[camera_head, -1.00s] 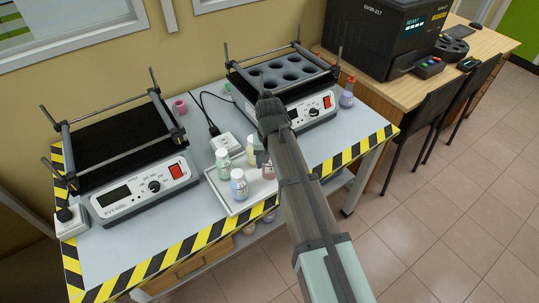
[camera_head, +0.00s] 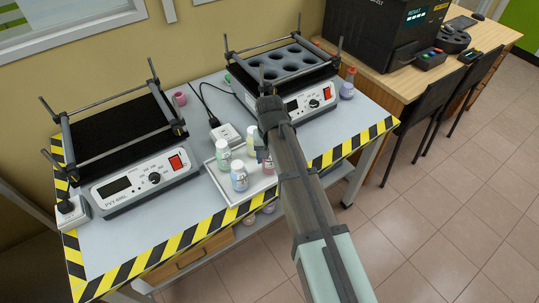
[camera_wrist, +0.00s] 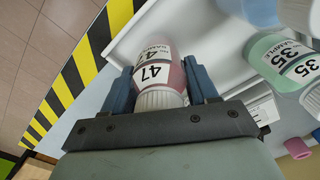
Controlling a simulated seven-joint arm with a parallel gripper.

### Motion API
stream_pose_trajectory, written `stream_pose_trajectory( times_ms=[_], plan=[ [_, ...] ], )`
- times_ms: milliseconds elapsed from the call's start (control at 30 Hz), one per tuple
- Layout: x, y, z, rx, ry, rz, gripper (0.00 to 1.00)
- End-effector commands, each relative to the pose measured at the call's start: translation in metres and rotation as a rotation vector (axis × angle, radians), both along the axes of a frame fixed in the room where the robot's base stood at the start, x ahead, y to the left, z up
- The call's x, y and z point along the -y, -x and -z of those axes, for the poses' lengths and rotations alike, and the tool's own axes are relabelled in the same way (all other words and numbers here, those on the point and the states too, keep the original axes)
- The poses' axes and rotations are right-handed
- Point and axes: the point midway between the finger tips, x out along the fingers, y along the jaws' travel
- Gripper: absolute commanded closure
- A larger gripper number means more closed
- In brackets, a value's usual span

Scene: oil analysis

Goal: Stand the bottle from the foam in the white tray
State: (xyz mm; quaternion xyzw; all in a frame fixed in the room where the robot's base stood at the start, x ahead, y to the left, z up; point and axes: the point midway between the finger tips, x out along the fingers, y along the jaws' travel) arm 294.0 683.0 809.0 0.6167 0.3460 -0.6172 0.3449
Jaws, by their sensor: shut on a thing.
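My gripper (camera_wrist: 160,90) is shut on a pink bottle (camera_wrist: 155,72) with a white cap and a label reading 47. In the wrist view its blue fingers press on both sides of it. The bottle is over the white tray (camera_wrist: 130,32); whether its base touches the tray floor I cannot tell. In the head view the arm hides most of the bottle, at the right side of the tray (camera_head: 232,203). The foam (camera_head: 291,63) with several round holes is on the right shaker; its visible holes look empty.
In the tray are a green bottle (camera_head: 223,154), a blue bottle (camera_head: 239,176) and a pale yellow bottle (camera_head: 252,140), close to my gripper. The left shaker (camera_head: 146,180) has a flat black top.

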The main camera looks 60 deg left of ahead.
Motion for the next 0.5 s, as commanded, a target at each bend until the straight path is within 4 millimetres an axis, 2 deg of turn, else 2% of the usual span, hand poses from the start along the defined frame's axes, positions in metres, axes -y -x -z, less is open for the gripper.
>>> stream_pose_trajectory(
  times_ms=[500],
  plan=[
    [-0.0001, 0.0000, 0.0082, 0.001, -0.001, 0.000, 0.84]
  ],
)
